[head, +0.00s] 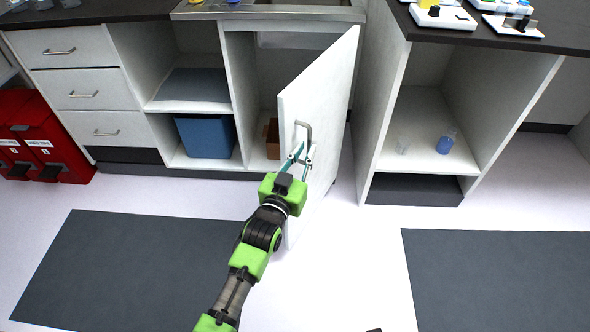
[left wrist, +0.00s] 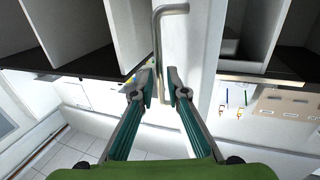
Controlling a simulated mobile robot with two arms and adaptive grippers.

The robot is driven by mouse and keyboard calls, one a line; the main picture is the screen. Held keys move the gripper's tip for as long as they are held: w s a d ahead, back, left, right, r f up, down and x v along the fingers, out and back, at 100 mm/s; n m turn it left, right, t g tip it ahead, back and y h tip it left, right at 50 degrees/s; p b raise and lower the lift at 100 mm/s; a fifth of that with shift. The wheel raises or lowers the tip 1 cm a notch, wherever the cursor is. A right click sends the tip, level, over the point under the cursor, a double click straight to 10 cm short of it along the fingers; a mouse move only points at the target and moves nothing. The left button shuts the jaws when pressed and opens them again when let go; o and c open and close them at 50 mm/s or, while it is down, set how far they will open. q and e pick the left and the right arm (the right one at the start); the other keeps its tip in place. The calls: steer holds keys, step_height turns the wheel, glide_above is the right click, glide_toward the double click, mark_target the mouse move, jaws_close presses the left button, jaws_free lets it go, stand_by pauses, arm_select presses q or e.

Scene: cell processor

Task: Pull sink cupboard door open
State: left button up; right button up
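The white sink cupboard door (head: 318,100) stands swung well out from the cupboard under the sink. Its grey bar handle (head: 304,127) is on the face toward my arm. My left gripper (head: 299,160) is at the handle's lower part. In the left wrist view the handle (left wrist: 157,40) runs down between the fingertips of the left gripper (left wrist: 161,90), with a gap visible beside the bar. The fingers are around it and do not look closed on it.
Behind the door, the opened cupboard holds a brown box (head: 272,138). A blue bin (head: 206,137) sits in the bay to the left. An open shelf unit (head: 432,130) stands to the right. The floor in front is clear, with dark mats (head: 140,268).

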arm_select(q)
steer(key=v, duration=0.8)
steer(key=shift+s, duration=0.3)
